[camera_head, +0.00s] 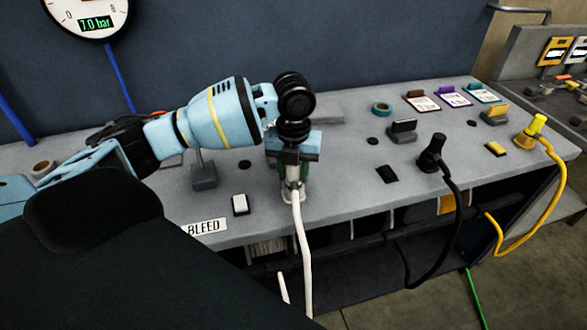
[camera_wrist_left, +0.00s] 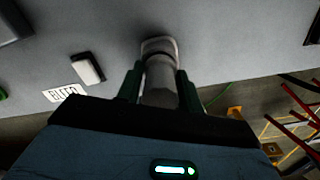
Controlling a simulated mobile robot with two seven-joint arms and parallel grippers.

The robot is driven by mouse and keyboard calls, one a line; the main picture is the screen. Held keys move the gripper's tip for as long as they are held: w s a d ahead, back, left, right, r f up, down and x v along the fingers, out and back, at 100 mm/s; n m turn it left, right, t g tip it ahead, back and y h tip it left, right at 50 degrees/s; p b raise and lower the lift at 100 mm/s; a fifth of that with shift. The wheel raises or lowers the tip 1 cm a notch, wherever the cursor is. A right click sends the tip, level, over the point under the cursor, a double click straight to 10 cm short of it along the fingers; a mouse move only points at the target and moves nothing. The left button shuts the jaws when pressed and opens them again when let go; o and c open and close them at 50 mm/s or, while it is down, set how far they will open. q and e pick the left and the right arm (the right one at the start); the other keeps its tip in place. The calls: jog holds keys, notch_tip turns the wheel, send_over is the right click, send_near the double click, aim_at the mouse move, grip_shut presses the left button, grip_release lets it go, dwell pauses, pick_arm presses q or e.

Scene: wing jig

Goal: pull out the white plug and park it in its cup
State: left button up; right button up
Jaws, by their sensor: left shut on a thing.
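The white plug (camera_head: 292,174) stands upright near the front edge of the grey bench, its white cable (camera_head: 303,245) hanging down over the edge. My left gripper (camera_head: 293,183) comes down over it from above and is shut on it. In the left wrist view the grey-white plug (camera_wrist_left: 160,82) sits between the two dark green fingers of my left gripper (camera_wrist_left: 159,88). A pale rounded collar (camera_wrist_left: 159,47) shows at its far end. I cannot tell whether the plug is seated there or just clear. My right gripper is not in view.
A black plug (camera_head: 431,152) and a yellow plug (camera_head: 535,125) with cables stand to the right on the bench (camera_head: 345,190). A white block (camera_head: 240,204) and a BLEED label (camera_head: 204,227) lie left of the gripper.

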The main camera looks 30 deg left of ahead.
pick_arm(q)
jog(key=shift+f, duration=0.15)
jog(key=o, duration=1)
jog(key=shift+o, duration=0.2)
notch_tip(320, 180, up, 8)
jog(key=shift+f, duration=0.1)
dwell(0.5)
